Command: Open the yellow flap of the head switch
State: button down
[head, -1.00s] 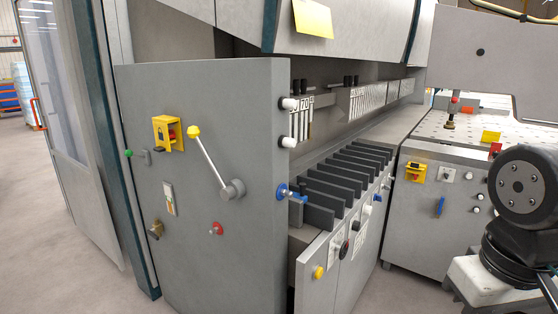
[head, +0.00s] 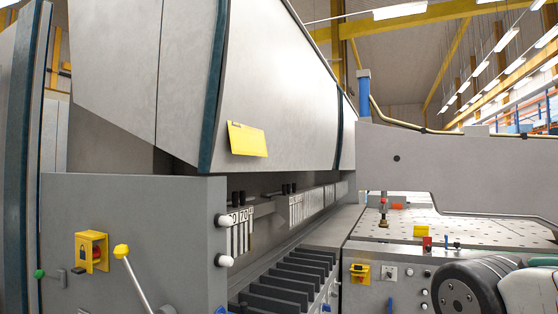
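Two yellow switch units show, and I cannot tell which one is the head switch. One yellow unit (head: 91,251) is on the grey panel at the left, with a dark mark and a red part visible inside it. A smaller yellow unit (head: 360,272) with a red part is on the front of the table cabinet at the right. Whether either flap is open or closed is hard to tell. My gripper is not in view; only part of my arm shows at the lower right, apart from both units.
A lever with a yellow knob (head: 121,251) stands out beside the left unit. A green knob (head: 39,274) is left of it. White knobs (head: 225,261) project from the panel's right edge.

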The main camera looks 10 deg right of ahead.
aim_at(85, 260)
jog(key=z, duration=0.15)
jog(key=k, duration=0.4)
jog(key=u, duration=1.35)
jog(key=i, duration=0.6)
jog(key=u, duration=0.45)
jog(key=i, duration=1.35)
jog(key=z, duration=0.5)
